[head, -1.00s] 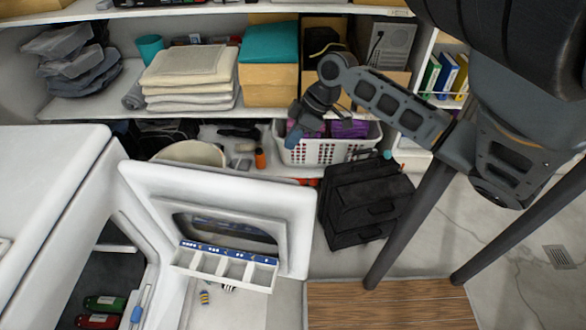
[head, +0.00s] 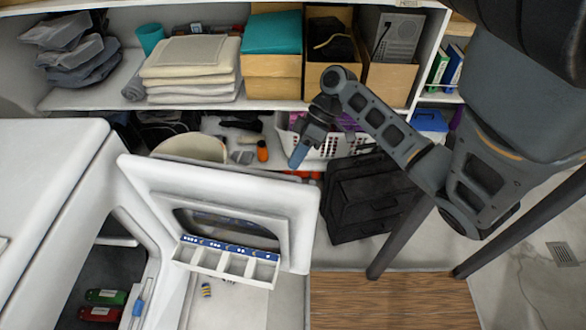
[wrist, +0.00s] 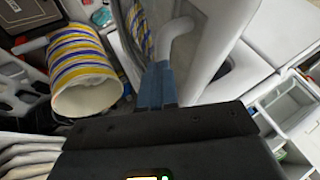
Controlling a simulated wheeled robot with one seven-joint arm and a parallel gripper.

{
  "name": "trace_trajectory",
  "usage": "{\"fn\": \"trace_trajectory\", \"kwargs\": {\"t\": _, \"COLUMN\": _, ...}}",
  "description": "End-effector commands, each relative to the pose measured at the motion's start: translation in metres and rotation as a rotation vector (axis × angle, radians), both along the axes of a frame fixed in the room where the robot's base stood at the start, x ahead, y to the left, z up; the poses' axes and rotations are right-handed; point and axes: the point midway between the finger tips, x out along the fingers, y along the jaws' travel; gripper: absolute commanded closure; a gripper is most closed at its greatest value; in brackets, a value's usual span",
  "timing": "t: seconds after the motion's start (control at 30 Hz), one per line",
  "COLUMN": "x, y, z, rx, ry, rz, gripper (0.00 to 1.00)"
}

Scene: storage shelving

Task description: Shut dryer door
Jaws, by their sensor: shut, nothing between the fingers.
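The white dryer door (head: 300,230) stands open in the head view, with a dark window and a tray of small compartments on its face. It is joined to the white dryer body (head: 45,165) at the left. My gripper (head: 297,160) is behind the door's upper right corner; its blue fingertips are shut and empty. In the wrist view my gripper (wrist: 157,85) points toward the white curved door (wrist: 213,55), close beside it. I cannot tell whether the fingers touch the door.
Shelves with folded towels (head: 190,65) and boxes (head: 272,75) run along the back. A striped basket (wrist: 80,55) is left of my fingers in the wrist view.

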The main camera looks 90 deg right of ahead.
Motion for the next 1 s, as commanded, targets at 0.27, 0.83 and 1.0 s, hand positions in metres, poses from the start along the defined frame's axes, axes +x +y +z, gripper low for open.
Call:
{"fn": "trace_trajectory", "kwargs": {"t": 0.27, "x": 0.006, "y": 0.03, "z": -0.001, "rx": -0.002, "ry": 0.0, "rz": -0.001, "gripper": 1.0}}
{"fn": "trace_trajectory", "kwargs": {"t": 0.83, "x": 0.008, "y": 0.041, "z": -0.002, "rx": -0.001, "ry": 0.0, "rz": 0.0, "gripper": 1.0}}
{"fn": "trace_trajectory", "kwargs": {"t": 1.0, "x": 0.01, "y": 0.045, "z": -0.002, "rx": -0.002, "ry": -0.001, "rz": -0.009, "gripper": 1.0}}
